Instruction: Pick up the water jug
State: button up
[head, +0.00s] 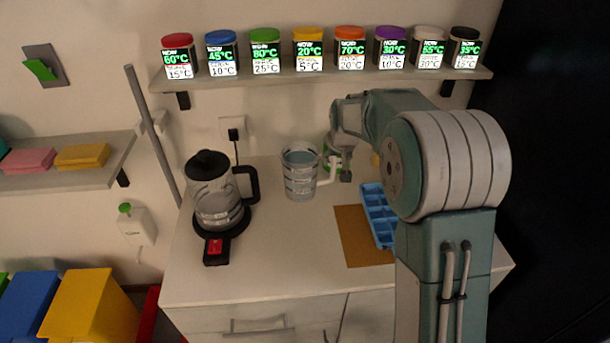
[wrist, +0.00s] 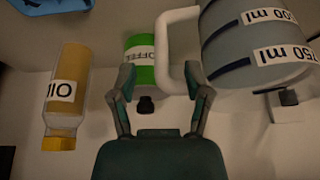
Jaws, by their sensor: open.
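The water jug (head: 299,178) is a grey see-through measuring jug with volume marks and a white handle. It stands upright on the counter in the head view, handle to the right. Its side (wrist: 250,45) fills the upper right of the wrist view. My gripper (head: 340,170) is just right of the handle. I cannot tell whether a finger touches the handle. The gripper holds nothing.
A black-and-grey kettle (head: 215,190) stands left of the jug. A blue ice tray (head: 375,208) and brown board (head: 355,245) lie to the right.

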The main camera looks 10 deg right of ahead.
aim_at(334, 164)
jog(key=x, duration=0.5)
jog(key=shift+w+a, duration=0.1)
jog(key=shift+w, duration=0.05)
grip_shut()
jog(key=shift+r, duration=0.15)
jog(key=shift+r, duration=0.1)
